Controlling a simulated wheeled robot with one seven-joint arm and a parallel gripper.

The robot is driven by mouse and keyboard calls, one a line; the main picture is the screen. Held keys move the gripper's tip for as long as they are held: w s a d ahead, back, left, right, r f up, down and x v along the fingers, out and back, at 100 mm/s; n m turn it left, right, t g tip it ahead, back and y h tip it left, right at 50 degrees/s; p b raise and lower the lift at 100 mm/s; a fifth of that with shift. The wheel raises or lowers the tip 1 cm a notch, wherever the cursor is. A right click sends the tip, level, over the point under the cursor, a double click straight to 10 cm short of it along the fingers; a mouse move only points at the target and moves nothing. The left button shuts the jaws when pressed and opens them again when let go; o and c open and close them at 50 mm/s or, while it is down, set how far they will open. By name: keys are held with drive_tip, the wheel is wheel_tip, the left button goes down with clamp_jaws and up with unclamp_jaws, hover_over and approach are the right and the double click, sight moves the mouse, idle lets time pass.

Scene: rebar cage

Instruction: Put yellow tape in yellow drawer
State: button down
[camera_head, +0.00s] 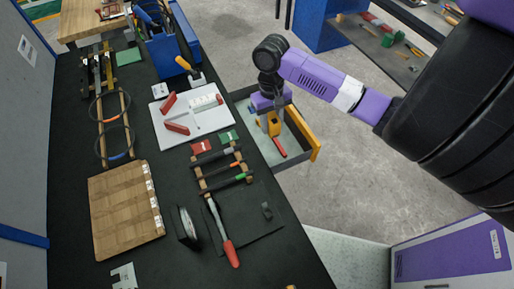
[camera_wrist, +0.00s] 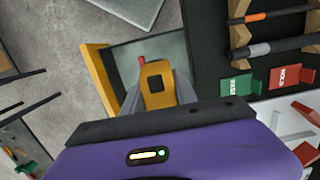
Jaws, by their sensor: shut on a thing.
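The yellow tape (camera_head: 274,124), a tape measure with a dark square on it, is held between the fingers of my gripper (camera_head: 271,116). In the wrist view the tape (camera_wrist: 157,72) sits between the two grey fingertips (camera_wrist: 157,92). The yellow drawer (camera_head: 301,128) is pulled out from the bench, with its yellow front facing right and a grey inside. In the wrist view its yellow front (camera_wrist: 99,78) is at the left. My gripper and the tape are over the open drawer. I cannot tell whether the tape touches the drawer floor.
A red object (camera_head: 279,147) lies in the drawer. The black bench top (camera_head: 150,265) holds a white tray (camera_head: 187,122), a wooden board (camera_head: 121,208), a tool rack (camera_head: 220,169) and a red-handled tool (camera_head: 228,249). A blue bin (camera_head: 163,55) stands at the back. Open floor lies right of the drawer.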

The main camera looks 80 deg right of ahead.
sight(269, 157)
wheel_tip(269, 157, down, 17)
idle(0.4)
drive_tip(key=shift+f, duration=0.2)
drive_tip(key=c, duration=1)
unclamp_jaws()
drive_tip(key=shift+o, duration=0.2)
drive_tip(key=shift+r, duration=0.1)
wheel_tip(269, 157, up, 12)
drive_tip(key=d, duration=0.1)
drive_tip(key=shift+w+b, duration=0.3)
drive_tip(key=shift+w, duration=0.15)
